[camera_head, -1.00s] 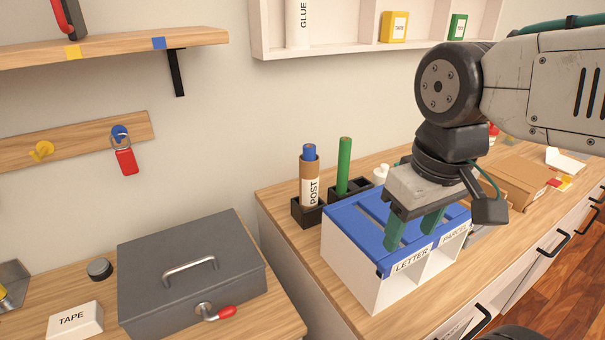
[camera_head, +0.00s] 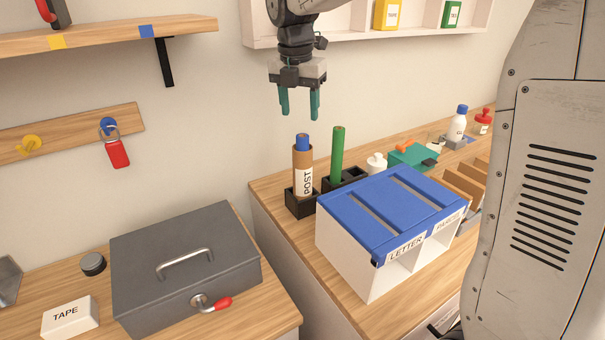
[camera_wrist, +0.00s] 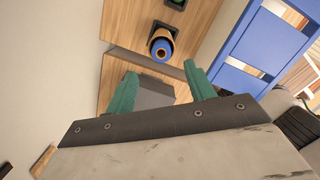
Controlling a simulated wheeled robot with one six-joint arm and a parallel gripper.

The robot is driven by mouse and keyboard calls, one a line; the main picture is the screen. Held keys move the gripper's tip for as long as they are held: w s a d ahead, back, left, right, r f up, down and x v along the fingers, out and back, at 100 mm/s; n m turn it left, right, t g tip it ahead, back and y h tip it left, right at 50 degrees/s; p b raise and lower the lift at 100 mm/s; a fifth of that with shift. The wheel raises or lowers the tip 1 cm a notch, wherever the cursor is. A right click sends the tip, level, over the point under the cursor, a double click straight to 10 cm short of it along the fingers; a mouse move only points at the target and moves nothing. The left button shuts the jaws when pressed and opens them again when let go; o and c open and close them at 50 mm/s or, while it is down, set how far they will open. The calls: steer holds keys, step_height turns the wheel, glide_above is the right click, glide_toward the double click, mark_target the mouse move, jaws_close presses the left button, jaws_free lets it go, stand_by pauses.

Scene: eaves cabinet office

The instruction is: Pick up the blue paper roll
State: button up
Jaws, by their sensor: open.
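The tube stands in a black holder (camera_head: 300,206) on the wooden counter. My gripper (camera_head: 300,114) hangs above the roll, fingers pointing down, open and empty, with a gap between fingertips and roll.
A green roll (camera_head: 337,155) stands in the holder just right of the tube. A blue-topped LETTER and PARCEL box (camera_head: 365,229) is close in front. A grey metal case (camera_head: 187,270) sits lower left. The wall behind and shelf (camera_head: 345,37) above are near my arm.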

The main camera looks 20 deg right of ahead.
mark_target(302, 136)
steer(key=f, duration=0.7)
steer(key=shift+w+d+f, duration=0.15)
steer(key=shift+w+d, duration=0.15)
steer(key=shift+d, duration=0.1)
jaws_close()
